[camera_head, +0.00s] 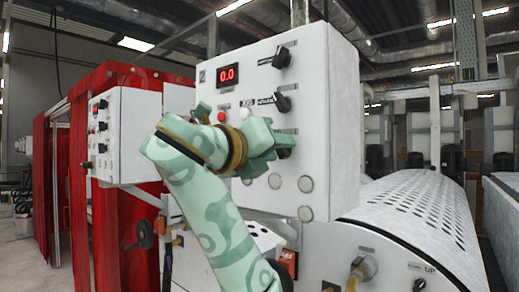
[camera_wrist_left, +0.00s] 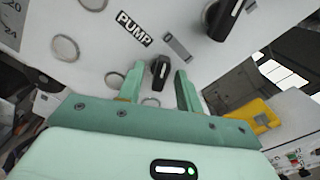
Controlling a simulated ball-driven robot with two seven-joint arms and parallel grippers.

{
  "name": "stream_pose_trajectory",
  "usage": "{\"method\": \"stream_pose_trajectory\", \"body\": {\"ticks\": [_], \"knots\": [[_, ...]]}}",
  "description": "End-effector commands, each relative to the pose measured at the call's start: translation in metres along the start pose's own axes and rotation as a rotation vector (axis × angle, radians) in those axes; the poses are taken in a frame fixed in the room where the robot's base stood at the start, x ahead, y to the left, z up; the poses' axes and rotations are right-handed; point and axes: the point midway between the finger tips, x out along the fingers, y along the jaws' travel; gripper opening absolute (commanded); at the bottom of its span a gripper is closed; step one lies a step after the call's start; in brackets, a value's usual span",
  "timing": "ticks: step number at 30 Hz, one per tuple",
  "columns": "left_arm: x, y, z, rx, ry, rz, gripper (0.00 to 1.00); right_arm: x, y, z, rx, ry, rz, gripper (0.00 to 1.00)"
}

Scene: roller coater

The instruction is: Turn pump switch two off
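A white control panel (camera_head: 320,80) fills the middle of the head view, with black rotary switches on its front. The upper switch (camera_head: 282,57) and middle switch (camera_head: 283,102) are clear of the gripper. A lower black switch (camera_head: 286,152) is mostly hidden by my left gripper (camera_head: 280,143). In the left wrist view this black switch (camera_wrist_left: 160,70) sits between the fingers of my left gripper (camera_wrist_left: 160,84), which is open with gaps beside the knob. A "PUMP" label (camera_wrist_left: 134,28) is near it. I cannot tell which switch is number two. My right gripper is not in view.
Round blank caps (camera_head: 305,184) line the panel's lower part. A perforated roller cover (camera_head: 420,210) lies to the right. Another knob (camera_wrist_left: 222,18) is near the fingers in the wrist view.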

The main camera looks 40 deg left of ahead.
Motion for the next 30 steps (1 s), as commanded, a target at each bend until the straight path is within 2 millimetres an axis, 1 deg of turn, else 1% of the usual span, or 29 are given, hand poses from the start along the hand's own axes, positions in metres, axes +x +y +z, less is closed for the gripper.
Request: {"method": "stream_pose_trajectory", "body": {"ticks": [4,6,10,12,16,17,18,19,26,27,30], "knots": [[-0.017,0.0,0.004,0.002,-0.005,0.004,0.35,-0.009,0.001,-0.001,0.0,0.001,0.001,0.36],[-0.03,-0.001,0.005,0.003,-0.007,0.004,0.35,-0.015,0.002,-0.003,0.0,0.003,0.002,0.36],[-0.057,-0.003,0.008,0.005,-0.006,0.006,0.35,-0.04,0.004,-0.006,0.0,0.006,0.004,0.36],[-0.064,-0.003,0.009,0.001,-0.006,0.005,0.35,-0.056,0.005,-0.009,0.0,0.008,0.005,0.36],[-0.079,-0.004,0.008,0.005,-0.002,0.005,0.35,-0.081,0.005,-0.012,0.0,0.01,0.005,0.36],[-0.083,-0.003,0.005,0.009,-0.004,0.002,0.35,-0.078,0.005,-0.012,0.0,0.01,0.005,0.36],[-0.086,0.0,0.002,0.012,-0.012,-0.003,0.35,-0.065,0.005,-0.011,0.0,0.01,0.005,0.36],[-0.088,0.0,0.001,0.014,-0.014,-0.005,0.35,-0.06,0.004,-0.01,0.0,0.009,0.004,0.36],[-0.108,0.005,-0.004,0.007,-0.004,0.008,0.35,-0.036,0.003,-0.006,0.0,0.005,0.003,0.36],[-0.117,0.003,-0.003,0.008,-0.008,0.002,0.35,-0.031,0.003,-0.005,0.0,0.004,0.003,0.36],[-0.133,0.003,-0.003,0.004,-0.006,0.003,0.35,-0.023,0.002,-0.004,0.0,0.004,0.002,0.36]]}}
